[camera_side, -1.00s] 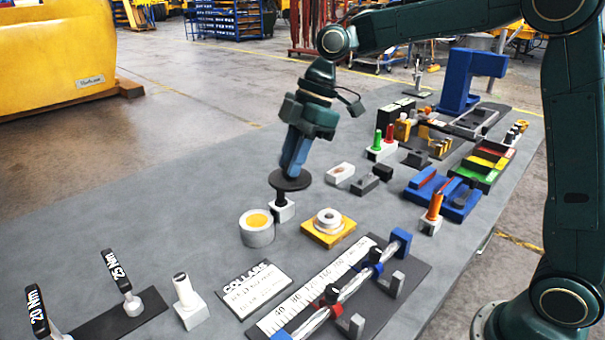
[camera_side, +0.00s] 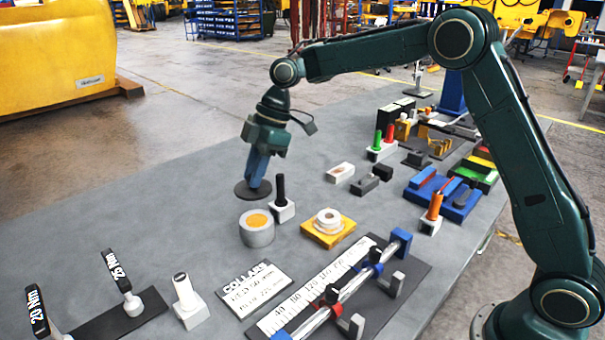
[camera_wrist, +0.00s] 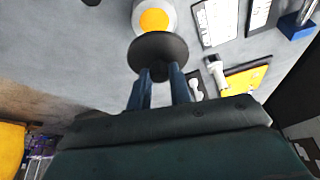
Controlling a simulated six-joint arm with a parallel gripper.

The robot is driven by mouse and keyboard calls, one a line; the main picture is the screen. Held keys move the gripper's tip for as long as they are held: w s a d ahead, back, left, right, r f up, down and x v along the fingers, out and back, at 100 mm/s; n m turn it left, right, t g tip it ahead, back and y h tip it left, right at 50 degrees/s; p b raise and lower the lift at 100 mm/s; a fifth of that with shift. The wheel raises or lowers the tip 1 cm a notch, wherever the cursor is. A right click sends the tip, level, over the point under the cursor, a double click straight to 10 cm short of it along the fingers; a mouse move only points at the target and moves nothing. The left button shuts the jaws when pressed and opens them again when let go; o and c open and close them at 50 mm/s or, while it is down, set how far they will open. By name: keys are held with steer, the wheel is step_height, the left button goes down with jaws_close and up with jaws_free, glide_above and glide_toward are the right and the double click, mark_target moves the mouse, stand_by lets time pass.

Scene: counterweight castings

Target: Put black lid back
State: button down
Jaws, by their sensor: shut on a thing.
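The black lid (camera_side: 253,192) is a flat dark disc held level below my gripper (camera_side: 258,174), whose blue fingers are shut on its knob. In the wrist view the lid (camera_wrist: 158,52) shows between and beyond the fingertips (camera_wrist: 160,82). The grey round pot (camera_side: 257,233) stands open on the table with an orange-yellow fill on top. In the side view the lid is above and behind the pot. In the wrist view the pot (camera_wrist: 141,20) is just beyond the lid, which covers part of its near rim.
A black peg on a white block (camera_side: 281,200) stands close right of the lid. A yellow block with white rings (camera_side: 328,226) is right of the pot. A COLLARS card (camera_side: 254,288) and a ruler fixture (camera_side: 340,290) lie in front. The table left of the pot is clear.

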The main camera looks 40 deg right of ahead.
steer(key=shift+f, duration=1.85)
steer(key=shift+f, duration=0.1)
steer(key=shift+f, duration=1.9)
steer(key=shift+f, duration=0.1)
steer(key=c, duration=1.3)
jaws_free()
steer(key=v, duration=1.2)
steer(key=shift+d, duration=0.1)
